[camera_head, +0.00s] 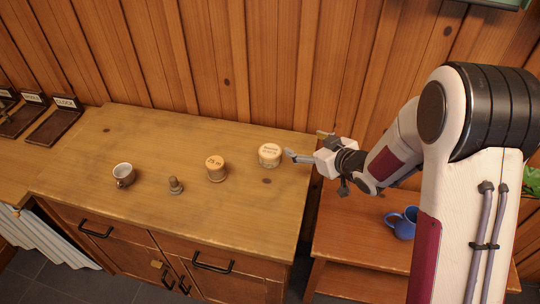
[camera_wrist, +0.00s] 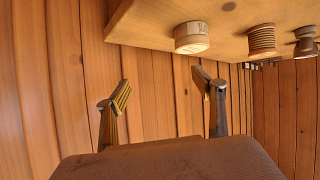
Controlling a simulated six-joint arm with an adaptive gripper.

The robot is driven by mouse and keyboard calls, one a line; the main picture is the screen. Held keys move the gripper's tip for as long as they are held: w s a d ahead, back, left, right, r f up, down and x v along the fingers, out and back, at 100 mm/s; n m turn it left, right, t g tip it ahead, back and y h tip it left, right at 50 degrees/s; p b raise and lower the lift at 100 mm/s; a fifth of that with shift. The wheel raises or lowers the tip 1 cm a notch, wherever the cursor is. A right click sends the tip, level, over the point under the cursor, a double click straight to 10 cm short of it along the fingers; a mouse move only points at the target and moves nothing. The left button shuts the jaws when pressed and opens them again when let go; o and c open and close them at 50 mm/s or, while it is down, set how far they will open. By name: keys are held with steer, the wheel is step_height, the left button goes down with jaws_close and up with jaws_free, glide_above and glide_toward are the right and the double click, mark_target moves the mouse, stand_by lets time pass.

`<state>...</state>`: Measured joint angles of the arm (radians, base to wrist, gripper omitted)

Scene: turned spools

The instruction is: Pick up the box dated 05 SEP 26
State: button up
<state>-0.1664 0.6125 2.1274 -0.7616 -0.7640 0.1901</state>
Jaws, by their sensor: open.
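Two round, light-topped containers stand on the wooden counter. The right one (camera_head: 269,155) has small dark print on its lid, too small to read fully. The other (camera_head: 216,168), to its left, has larger print like "25" and a ribbed, spool-like side. I cannot make out the date 05 SEP 26 on either. In the wrist view, the pale container (camera_wrist: 192,38) and the ribbed one (camera_wrist: 261,40) show at the top. My gripper (camera_head: 305,144) is open and empty, just right of the right container and apart from it. Its fingers (camera_wrist: 164,92) show spread in the wrist view.
A small turned wooden piece (camera_head: 176,185) and a grey cup (camera_head: 123,175) stand further left on the counter (camera_head: 150,140). A blue mug (camera_head: 402,224) sits on a lower wooden stand at right. A wood-plank wall (camera_head: 240,60) rises behind.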

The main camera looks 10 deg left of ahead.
mark_target(273, 153)
steer(key=a+f+y, duration=0.1)
steer(key=s+a+f+g+y, duration=0.1)
steer(key=a+f, duration=0.1)
steer(key=s+a+f+n+y, duration=0.1)
steer(key=a+f, duration=0.1)
steer(key=shift+s+a+f, duration=0.1)
steer(key=shift+s+a, duration=0.1)
steer(key=shift+a, duration=0.05)
steer(key=shift+x, duration=1.3)
steer(key=shift+x, duration=2.6)
steer(key=shift+c, duration=0.3)
steer(key=c, duration=1.1)
